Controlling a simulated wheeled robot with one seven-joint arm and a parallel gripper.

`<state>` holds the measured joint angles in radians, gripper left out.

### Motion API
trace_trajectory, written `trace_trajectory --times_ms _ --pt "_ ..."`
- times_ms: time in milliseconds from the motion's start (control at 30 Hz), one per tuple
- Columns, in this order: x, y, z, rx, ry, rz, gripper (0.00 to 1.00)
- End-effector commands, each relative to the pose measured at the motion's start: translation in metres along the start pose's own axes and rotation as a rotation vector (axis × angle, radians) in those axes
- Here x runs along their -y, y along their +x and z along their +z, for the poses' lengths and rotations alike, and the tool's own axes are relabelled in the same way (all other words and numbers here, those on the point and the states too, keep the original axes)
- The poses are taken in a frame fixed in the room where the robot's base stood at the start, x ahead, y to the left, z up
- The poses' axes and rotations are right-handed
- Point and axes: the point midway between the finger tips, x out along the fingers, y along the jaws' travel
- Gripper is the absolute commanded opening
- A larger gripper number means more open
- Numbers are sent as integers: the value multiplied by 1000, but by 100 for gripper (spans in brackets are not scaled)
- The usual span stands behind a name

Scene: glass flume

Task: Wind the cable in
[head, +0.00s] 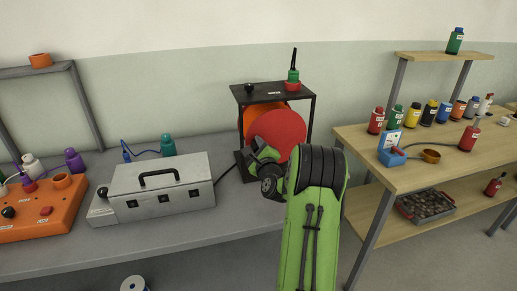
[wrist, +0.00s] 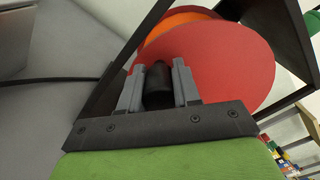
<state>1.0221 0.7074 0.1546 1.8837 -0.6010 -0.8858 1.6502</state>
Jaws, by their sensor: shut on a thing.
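A cable reel with a red disc (head: 285,128) and an orange part (head: 258,118) behind it sits in a black frame (head: 312,115) on the grey bench. In the wrist view the red disc (wrist: 235,60) fills the upper middle. My gripper (wrist: 158,82) is shut on a black handle (wrist: 157,88) in front of the disc. In the head view my green arm hides the fingers and the handle. A dark cable (head: 226,171) runs from the frame to a grey metal box (head: 165,190) on the left; the cable also shows in the wrist view (wrist: 60,80).
An orange box (head: 45,215) lies at the bench's left. A wooden table (head: 440,150) with several bottles stands close on the right of my arm. A wooden shelf (head: 440,56) rises behind it.

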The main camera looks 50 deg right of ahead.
Motion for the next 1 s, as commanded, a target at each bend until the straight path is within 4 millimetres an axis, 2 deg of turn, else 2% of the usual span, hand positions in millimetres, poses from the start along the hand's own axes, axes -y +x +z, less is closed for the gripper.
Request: trace_trajectory --times_ms 300,767,800,933,1000 --pt "-8 0 -6 -1 -88 4 0" --pt "-9 -1 -7 -5 -102 8 0" --pt "-10 -1 -7 -5 -102 8 36" --pt "-9 0 -7 -4 -101 6 56" --pt "-8 0 -6 -3 -101 5 57"
